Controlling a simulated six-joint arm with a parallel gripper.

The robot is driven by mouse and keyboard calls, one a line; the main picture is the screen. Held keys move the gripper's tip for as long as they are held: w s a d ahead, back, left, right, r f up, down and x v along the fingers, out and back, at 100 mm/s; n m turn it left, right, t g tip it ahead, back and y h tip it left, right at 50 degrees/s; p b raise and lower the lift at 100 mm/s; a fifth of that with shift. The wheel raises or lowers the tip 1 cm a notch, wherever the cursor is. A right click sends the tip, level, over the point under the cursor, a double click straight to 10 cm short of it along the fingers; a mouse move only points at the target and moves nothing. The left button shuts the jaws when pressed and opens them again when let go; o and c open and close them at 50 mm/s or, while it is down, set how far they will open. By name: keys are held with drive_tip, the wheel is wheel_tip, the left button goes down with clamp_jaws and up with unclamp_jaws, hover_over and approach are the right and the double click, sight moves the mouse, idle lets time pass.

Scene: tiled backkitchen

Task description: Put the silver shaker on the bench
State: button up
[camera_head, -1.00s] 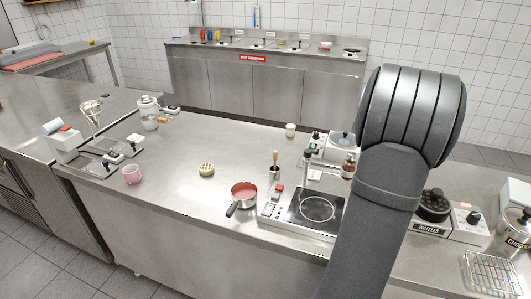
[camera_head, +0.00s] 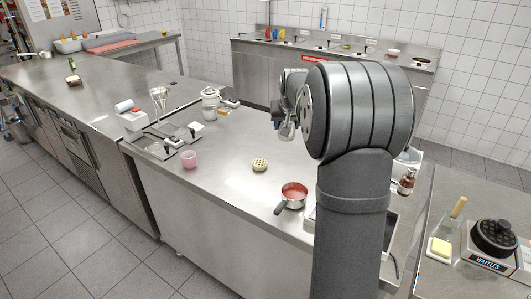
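I cannot pick out a silver shaker with certainty. My gripper (camera_head: 287,131) shows partly at the left side of my large dark arm joint, above the far part of the steel bench (camera_head: 235,150). Its fingers are small and partly hidden by the arm. A small pale, shiny shape shows at its lower end, and I cannot tell whether this is a finger or something held. The bench carries several items and has bare steel between them.
A red-filled pan (camera_head: 294,192), a round beige item (camera_head: 260,165), a pink cup (camera_head: 189,159) and a lidded jar (camera_head: 210,104) stand on the bench. A waffle maker (camera_head: 493,243) is at right. My arm hides part of the hob area. Bare steel lies around the beige item.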

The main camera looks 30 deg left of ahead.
drive_tip(key=s+a+n, duration=0.2)
drive_tip(key=s+a, duration=0.6)
drive_tip(key=a, duration=0.1)
drive_tip(key=shift+g+y, duration=0.3)
drive_tip(key=shift+y, duration=0.1)
drive_tip(key=s+a+f, duration=0.1)
drive_tip(key=a+f, duration=0.2)
drive_tip(key=f, duration=0.1)
drive_tip(key=s+a+f, duration=0.2)
drive_tip(key=a+f, duration=0.1)
drive_tip(key=a, duration=0.1)
drive_tip(key=s+a+f, duration=0.2)
drive_tip(key=a+f, duration=0.2)
drive_tip(key=shift+f, duration=0.35)
drive_tip(key=shift+a+f, duration=0.1)
drive_tip(key=shift+f, duration=2)
drive_tip(key=shift+f, duration=0.1)
drive_tip(key=o, duration=1)
drive_tip(key=shift+o, duration=0.2)
